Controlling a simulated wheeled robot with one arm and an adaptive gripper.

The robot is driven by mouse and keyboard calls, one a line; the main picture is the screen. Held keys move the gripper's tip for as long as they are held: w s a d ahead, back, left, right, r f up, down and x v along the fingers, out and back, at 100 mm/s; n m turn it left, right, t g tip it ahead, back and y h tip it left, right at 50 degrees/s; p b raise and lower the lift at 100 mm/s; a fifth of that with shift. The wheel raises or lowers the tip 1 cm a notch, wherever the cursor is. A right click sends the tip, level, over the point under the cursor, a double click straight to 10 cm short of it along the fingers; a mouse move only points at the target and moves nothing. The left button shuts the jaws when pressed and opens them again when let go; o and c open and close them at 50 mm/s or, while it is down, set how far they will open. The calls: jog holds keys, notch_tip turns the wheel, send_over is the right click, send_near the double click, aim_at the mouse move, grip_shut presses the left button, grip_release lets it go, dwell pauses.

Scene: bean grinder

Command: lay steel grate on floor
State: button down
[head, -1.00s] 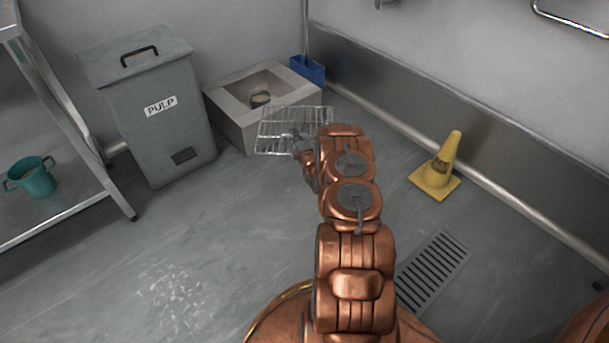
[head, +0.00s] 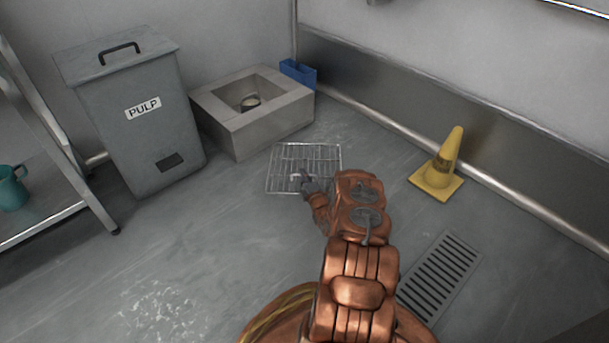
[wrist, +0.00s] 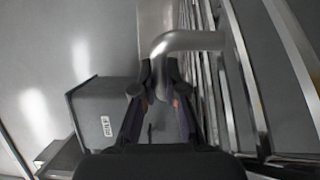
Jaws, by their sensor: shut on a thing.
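The steel grate (head: 318,160), a wire rack of thin bars, shows in the head view in front of the stone basin, over the floor (head: 215,235). My gripper (head: 305,181) is at its near side. In the wrist view, my gripper (wrist: 160,88) is shut on the grate's bent metal handle (wrist: 192,40), and the bars of the grate (wrist: 222,75) run along the right. The grate looks low and close to the floor, but I cannot tell whether it touches. My fingers and wrist hide a small part of it.
A grey PULP bin (head: 150,150) and a shelf (head: 50,215) are left. A yellow cone (head: 440,170) and floor drain (head: 440,275) are right. Floor left of my arm is clear.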

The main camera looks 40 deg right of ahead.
jog(key=shift+d+f+b, duration=0.1)
jog(key=shift+f+b, duration=1.35)
jog(key=shift+f, duration=0.8)
